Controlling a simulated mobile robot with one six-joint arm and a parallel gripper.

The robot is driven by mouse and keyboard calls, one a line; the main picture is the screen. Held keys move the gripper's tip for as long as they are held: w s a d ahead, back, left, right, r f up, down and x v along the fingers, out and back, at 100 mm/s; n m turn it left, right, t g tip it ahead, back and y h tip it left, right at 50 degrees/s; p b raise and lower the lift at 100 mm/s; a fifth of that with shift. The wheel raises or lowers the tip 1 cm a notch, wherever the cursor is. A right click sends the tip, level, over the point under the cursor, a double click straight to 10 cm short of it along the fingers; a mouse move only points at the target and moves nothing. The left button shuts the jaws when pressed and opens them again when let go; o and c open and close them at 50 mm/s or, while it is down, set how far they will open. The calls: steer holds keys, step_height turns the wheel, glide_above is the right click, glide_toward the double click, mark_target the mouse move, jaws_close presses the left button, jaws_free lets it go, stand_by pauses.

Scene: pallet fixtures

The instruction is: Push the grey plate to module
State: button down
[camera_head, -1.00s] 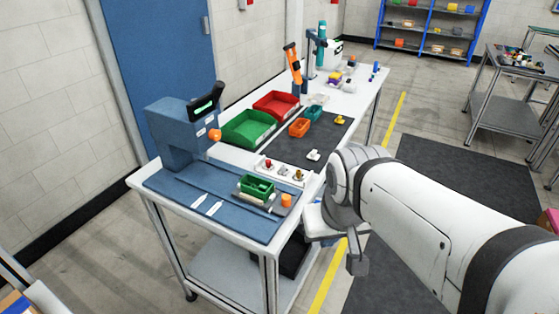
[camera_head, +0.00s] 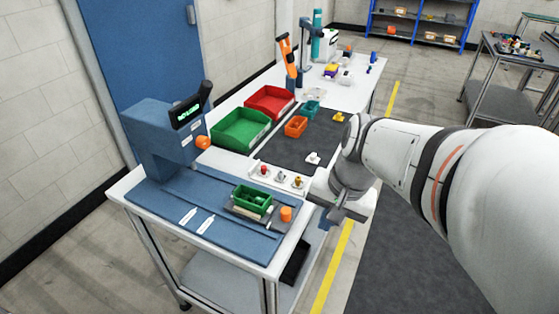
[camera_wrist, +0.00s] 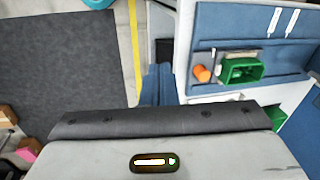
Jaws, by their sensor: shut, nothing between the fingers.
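The grey plate (camera_head: 238,211) lies on the blue bed at the near end of the bench in the head view. A small green bin (camera_head: 252,198) sits on it and hides much of its top. An orange cylinder (camera_head: 286,214) stands at its right end. The module, a blue machine with a lit display (camera_head: 165,130), stands at the bed's left rear. My gripper (camera_head: 337,217) is shut and empty, off the bench's right edge, to the right of the plate and apart from it. In the wrist view, the green bin (camera_wrist: 241,70) and orange cylinder (camera_wrist: 202,73) show to the right of my fingers (camera_wrist: 157,84).
A white tray with small parts (camera_head: 281,177) lies just behind the plate. Larger green (camera_head: 240,128) and red (camera_head: 270,102) bins stand farther back, beside a dark mat (camera_head: 300,150). The floor right of the bench is open.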

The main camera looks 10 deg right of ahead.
steer(key=w+d+f+m+y+b, duration=0.2)
steer(key=w+d+f+m+y, duration=0.15)
steer(key=m, duration=0.35)
steer(key=m+t+y+b, duration=0.1)
steer(key=m+t+y, duration=0.15)
steer(key=m, duration=0.65)
glide_toward(293, 219)
step_height(293, 219, down, 4)
steer(key=shift+g+y, duration=0.3)
steer(key=shift+g, duration=0.05)
steer(key=shift+w+a+f, duration=0.1)
steer(key=shift+w+a, duration=0.25)
steer(key=shift+a, duration=0.3)
steer(key=shift+w+a+f, duration=0.15)
steer(key=shift+w+a, duration=0.2)
steer(key=shift+a, duration=0.3)
steer(key=shift+w+a+f, duration=0.1)
steer(key=shift+w+a, duration=0.25)
steer(key=shift+a, duration=0.35)
